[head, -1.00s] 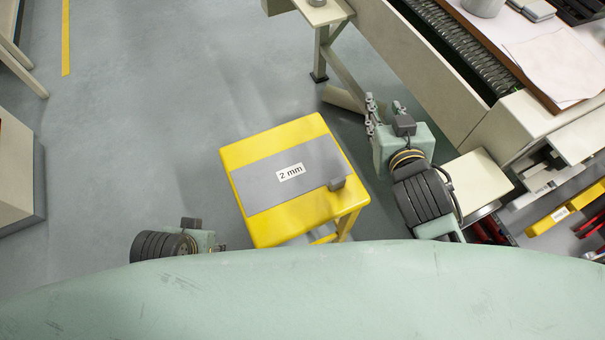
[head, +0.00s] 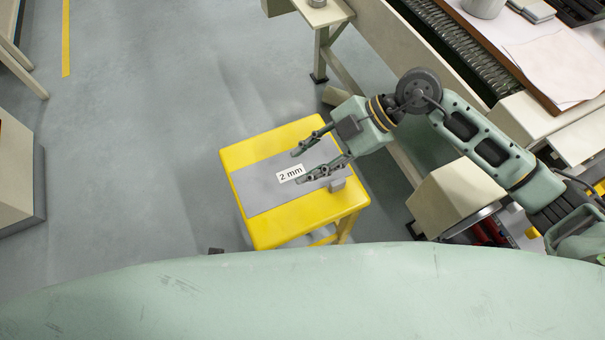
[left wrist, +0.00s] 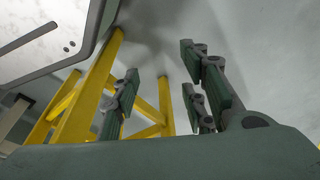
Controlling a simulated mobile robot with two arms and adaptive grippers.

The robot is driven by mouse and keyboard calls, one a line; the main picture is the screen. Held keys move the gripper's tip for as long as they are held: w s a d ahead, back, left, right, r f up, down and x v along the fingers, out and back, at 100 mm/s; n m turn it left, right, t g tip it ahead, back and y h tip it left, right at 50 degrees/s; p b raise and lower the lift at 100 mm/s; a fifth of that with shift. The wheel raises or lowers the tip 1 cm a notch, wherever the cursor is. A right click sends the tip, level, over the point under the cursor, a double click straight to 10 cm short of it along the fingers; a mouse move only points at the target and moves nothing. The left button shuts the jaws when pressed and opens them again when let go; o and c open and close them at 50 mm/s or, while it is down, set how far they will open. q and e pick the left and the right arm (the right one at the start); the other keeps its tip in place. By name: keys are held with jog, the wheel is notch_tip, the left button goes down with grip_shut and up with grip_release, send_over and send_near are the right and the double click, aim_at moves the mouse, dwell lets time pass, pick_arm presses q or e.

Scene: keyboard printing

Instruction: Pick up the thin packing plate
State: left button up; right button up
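The thin packing plate (head: 262,190) is a flat grey plate with a white "2 mm" label. My right gripper (head: 298,167) reaches in from the right over the plate. Its fingers are apart with nothing between them, near the label; its height above the plate is hard to tell. My left gripper (left wrist: 162,92) is open and empty in the left wrist view, near the yellow stool legs (left wrist: 85,100). In the head view it is almost wholly hidden.
A beige workbench (head: 410,75) with a ribbed metal strip runs along the upper right. Papers (head: 550,62) lie on it. A beige cabinet (head: 15,180) stands at the left edge. The grey floor (head: 140,130) left of the stool is clear.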

aim_at(340, 181)
jog(key=w+d+f+m+h, duration=0.15)
jog(key=d+f+h, duration=0.35)
jog(key=d, duration=0.5)
jog(key=x, duration=0.3)
jog(key=b+x, duration=0.1)
jog(key=x, duration=0.2)
jog(key=shift+s+a, duration=0.15)
jog(key=shift+s, duration=0.1)
pick_arm(q)
jog(key=shift+w+d+r, duration=0.1)
jog(key=shift+w+r, duration=0.2)
jog(key=shift+r, duration=0.2)
jog(key=shift+w+r, duration=0.25)
jog(key=shift+r, duration=0.2)
pick_arm(e)
jog(key=shift+s+a+f, duration=0.15)
jog(key=shift+f, duration=0.2)
jog(key=shift+c, duration=0.4)
jog(key=c, duration=0.6)
grip_shut()
